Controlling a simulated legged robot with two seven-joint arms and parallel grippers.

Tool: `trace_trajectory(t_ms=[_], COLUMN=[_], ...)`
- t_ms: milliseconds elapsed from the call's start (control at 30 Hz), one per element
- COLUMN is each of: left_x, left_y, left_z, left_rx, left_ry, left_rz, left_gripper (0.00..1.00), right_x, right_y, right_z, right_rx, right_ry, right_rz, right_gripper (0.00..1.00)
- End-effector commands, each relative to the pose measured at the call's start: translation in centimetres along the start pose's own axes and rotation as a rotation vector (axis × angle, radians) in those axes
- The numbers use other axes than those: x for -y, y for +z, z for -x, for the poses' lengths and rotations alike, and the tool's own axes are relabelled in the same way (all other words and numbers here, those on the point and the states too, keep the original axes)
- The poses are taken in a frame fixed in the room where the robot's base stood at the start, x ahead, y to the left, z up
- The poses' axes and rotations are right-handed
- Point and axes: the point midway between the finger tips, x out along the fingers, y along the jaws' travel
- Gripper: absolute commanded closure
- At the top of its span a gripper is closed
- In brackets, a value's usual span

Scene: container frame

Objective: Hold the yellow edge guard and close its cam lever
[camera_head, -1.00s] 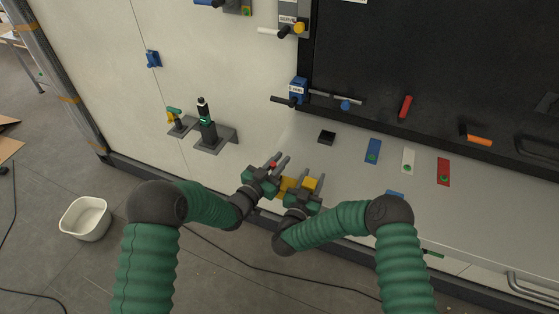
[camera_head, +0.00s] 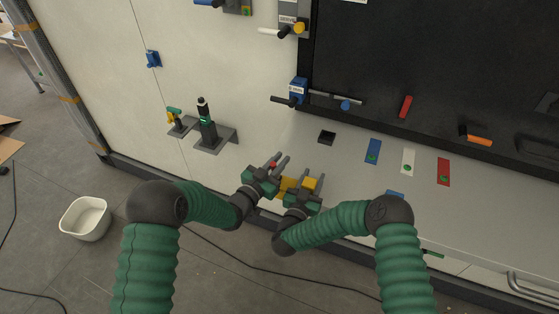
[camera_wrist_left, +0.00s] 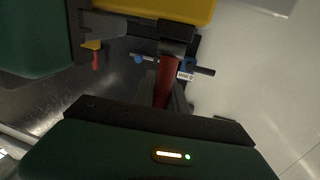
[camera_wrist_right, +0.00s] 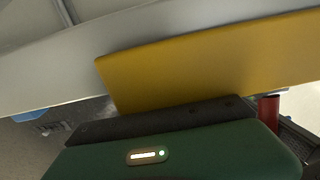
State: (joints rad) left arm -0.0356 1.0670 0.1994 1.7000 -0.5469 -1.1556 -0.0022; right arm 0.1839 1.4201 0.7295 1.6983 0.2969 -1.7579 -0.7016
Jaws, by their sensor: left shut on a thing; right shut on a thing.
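The yellow edge guard (camera_head: 289,185) is at the front left edge of the grey ledge, between my two grippers. It fills much of the right wrist view (camera_wrist_right: 210,60) and shows at the top of the left wrist view (camera_wrist_left: 170,8). My right gripper (camera_head: 306,186) is shut on the edge guard. My left gripper (camera_head: 279,163) is shut on the red cam lever (camera_wrist_left: 165,80), just left of the guard. The lever also shows at the right of the right wrist view (camera_wrist_right: 269,111). The fingers partly hide the lever and its pivot.
On the ledge (camera_head: 340,170) lie a small black block (camera_head: 327,138) and blue (camera_head: 373,150), white (camera_head: 408,160) and red (camera_head: 443,171) plates. A blue clamp (camera_head: 298,90) is on the wall edge behind. A white bin (camera_head: 85,219) stands on the floor at left.

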Motion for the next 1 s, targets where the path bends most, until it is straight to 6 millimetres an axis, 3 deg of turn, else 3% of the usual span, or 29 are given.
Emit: trace_trajectory(t_ms=[233,600,900,933,1000], left_x=[0.3,0.0,-0.1,-0.1,-0.1], left_y=[0.1,-0.2,-0.2,-0.2,-0.2], left_z=[0.3,2.2,2.3,2.3,2.3], left_rx=[-0.047,-0.383,-0.395,-0.395,-0.394], left_ry=[-0.007,-0.025,-0.025,-0.025,-0.024], left_rz=[-0.009,-0.077,-0.08,-0.08,-0.079], left_gripper=[1.0,1.0,1.0,0.81,0.72], right_x=[-0.1,-0.1,-0.2,-0.2,-0.2], right_y=[-0.1,-0.1,0.0,0.0,0.0], right_z=[-0.1,-0.1,-0.1,-0.1,-0.1], right_rx=[-0.002,-0.002,-0.001,-0.001,-0.001], right_ry=[0.003,0.004,0.005,0.005,0.005], right_rz=[-0.001,-0.001,-0.001,-0.001,-0.001], right_gripper=[1.0,1.0,1.0,1.0,1.0])
